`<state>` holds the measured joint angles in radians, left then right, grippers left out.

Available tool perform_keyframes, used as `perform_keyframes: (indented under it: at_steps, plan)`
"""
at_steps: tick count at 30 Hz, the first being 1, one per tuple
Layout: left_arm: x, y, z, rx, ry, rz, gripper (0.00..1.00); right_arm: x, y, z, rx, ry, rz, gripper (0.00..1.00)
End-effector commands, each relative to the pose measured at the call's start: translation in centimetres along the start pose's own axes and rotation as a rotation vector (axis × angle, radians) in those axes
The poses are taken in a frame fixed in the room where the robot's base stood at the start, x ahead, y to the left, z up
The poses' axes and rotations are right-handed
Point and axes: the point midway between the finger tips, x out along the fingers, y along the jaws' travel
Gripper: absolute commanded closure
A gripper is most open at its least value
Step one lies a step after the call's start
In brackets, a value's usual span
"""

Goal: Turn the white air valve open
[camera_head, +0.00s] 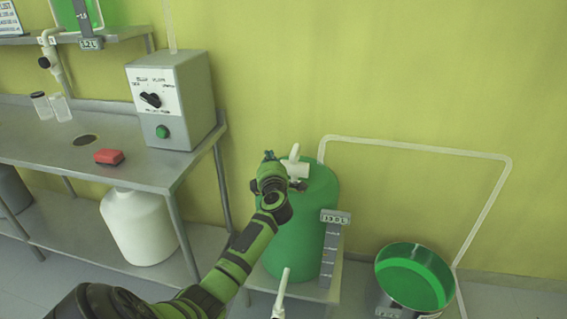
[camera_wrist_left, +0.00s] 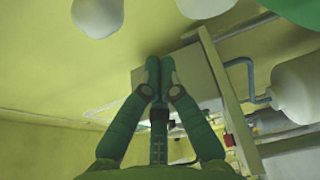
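The white valve (camera_head: 295,168) sits on top of the green tank (camera_head: 318,205) in the head view. Its short handle points up and tilts slightly. My left gripper (camera_head: 268,158) is over the tank's top left, just left of the valve. From the head view I cannot tell whether it touches the valve. In the left wrist view the fingers of my left gripper (camera_wrist_left: 159,70) are drawn together, with nothing clearly visible between them. A second white valve or pipe end (camera_head: 281,290) stands in front of the tank. My right gripper is out of view.
A metal table (camera_head: 140,168) at left holds a grey control box (camera_head: 172,98), a red block (camera_head: 109,157) and two small jars. A white jug (camera_head: 138,228) stands below. A metal pot with green liquid (camera_head: 415,277) and a white pipe (camera_head: 420,148) are at right.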

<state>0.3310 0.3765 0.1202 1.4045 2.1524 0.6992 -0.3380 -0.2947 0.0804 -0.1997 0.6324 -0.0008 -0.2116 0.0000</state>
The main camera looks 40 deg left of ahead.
Motion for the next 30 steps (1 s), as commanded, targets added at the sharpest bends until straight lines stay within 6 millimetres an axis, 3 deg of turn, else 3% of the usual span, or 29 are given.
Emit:
perform_keyframes:
  at_steps: [1,3,9,30]
  plan:
    - [-0.7,-0.2,1.5,-0.003,-0.01,-0.002,1.0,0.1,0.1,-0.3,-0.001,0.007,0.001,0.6]
    - [-1.1,-0.1,2.3,-0.003,-0.009,-0.001,1.0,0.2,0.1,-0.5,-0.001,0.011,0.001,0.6]
    - [-1.6,-0.1,3.7,0.0,-0.007,-0.001,1.0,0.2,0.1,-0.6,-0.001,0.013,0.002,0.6]
    - [-2.0,-0.2,4.2,-0.003,0.06,-0.002,1.0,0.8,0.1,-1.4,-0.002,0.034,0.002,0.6]
